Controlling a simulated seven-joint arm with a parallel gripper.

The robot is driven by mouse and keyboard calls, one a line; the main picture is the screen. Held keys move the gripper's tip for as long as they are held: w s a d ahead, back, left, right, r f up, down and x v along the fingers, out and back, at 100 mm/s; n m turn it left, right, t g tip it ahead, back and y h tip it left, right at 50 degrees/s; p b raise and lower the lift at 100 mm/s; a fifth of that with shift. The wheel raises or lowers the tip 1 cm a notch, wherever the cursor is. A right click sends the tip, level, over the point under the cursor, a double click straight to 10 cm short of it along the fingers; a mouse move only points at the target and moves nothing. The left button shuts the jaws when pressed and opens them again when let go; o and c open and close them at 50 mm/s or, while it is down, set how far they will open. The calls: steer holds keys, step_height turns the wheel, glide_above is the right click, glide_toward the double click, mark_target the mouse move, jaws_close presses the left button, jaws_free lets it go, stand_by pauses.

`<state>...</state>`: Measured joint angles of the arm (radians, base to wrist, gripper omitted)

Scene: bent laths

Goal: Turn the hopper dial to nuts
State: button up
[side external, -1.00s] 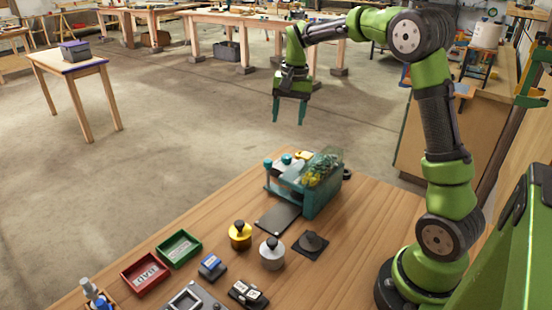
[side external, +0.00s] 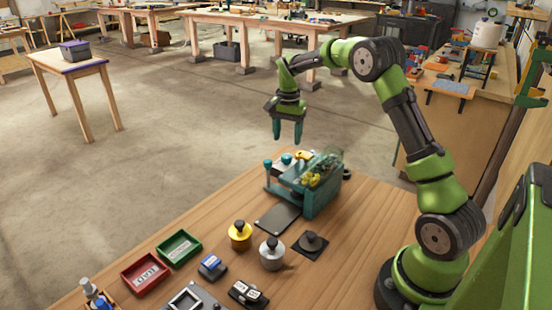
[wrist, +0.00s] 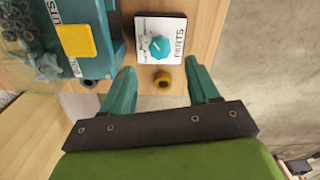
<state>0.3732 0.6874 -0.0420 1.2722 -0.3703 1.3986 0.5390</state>
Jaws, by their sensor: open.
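The hopper (side external: 317,195) is a teal box with a clear top holding yellow and dark pieces, near the far corner of the bench. It fills the upper left of the wrist view (wrist: 98,40). The dial (wrist: 160,47) is a teal knob on a white plate printed PARTS, beside the hopper. Small markings around it are too small to read, and which one it points to I cannot tell. My gripper (side external: 287,139) is open and empty, pointing down above the hopper's far end. In the wrist view its fingers (wrist: 162,68) straddle the space just below the dial plate, apart from it.
A small yellow round piece (wrist: 162,79) lies below the dial plate. A yellow weight (side external: 240,235), a silver weight (side external: 272,254) and a dark knobbed piece (side external: 311,242) stand nearer. Red (side external: 146,275) and green (side external: 179,247) trays are at left. The bench edge is close behind the hopper.

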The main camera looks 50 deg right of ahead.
mark_target(287, 156)
step_height(287, 156, down, 7)
steer(key=shift+r, duration=0.15)
steer(key=c, duration=1)
steer(key=shift+c, duration=0.2)
